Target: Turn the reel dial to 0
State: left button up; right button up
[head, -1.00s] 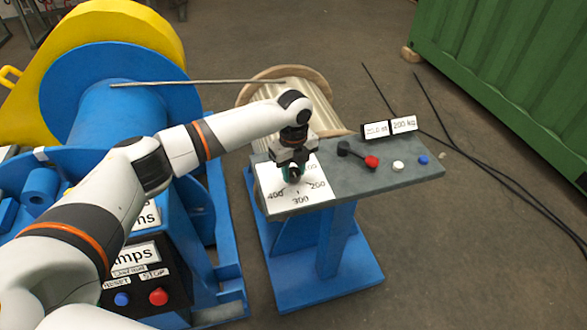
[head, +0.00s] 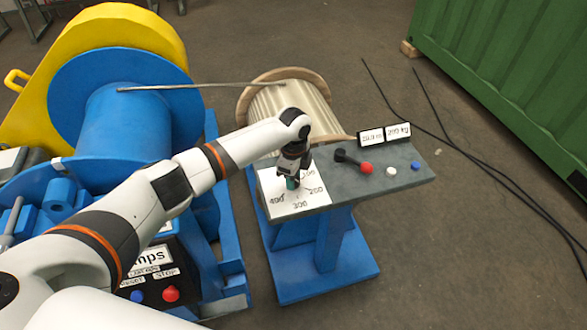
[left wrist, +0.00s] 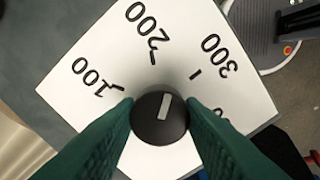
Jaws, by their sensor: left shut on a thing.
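The reel dial is a black round knob (left wrist: 150,130) with a white pointer line, on a white plate (left wrist: 100,50) marked 100, 200 and 300. Its pointer lies between the 200 and 300 marks. The 0 mark is hidden from view. My left gripper (head: 292,183) stands over the dial plate (head: 278,205) at the left end of the grey control desk. In the left wrist view its green fingers (left wrist: 160,118) are shut on the knob from both sides. My right gripper is not in view.
A wooden reel (head: 290,103) stands behind. A green container (head: 510,70) is at the right.

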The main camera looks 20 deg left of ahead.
pick_arm(q)
jog(key=n+p, duration=0.2)
jog(key=n, duration=0.1)
jog(key=n+p, duration=0.2)
jog(key=n, duration=0.1)
jog(key=shift+r+n, duration=0.2)
jog(key=shift+n, duration=0.1)
jog(key=n+p, duration=0.2)
jog(key=n, duration=0.1)
jog(key=n+p, duration=0.2)
jog(key=n, duration=0.2)
jog(key=n+p, duration=0.1)
jog(key=n, duration=0.2)
jog(key=shift+w+n, duration=0.1)
jog(key=shift+n, duration=0.3)
jog(key=n+p, duration=0.1)
jog(key=n, duration=0.2)
jog(key=shift+f+n, duration=0.1)
jog(key=shift+n, duration=0.2)
jog(key=n+p, duration=0.1)
jog(key=n, duration=0.2)
jog(key=shift+n, duration=0.3)
jog(key=shift+n+p, duration=0.4)
jog(key=shift+n, duration=1.7)
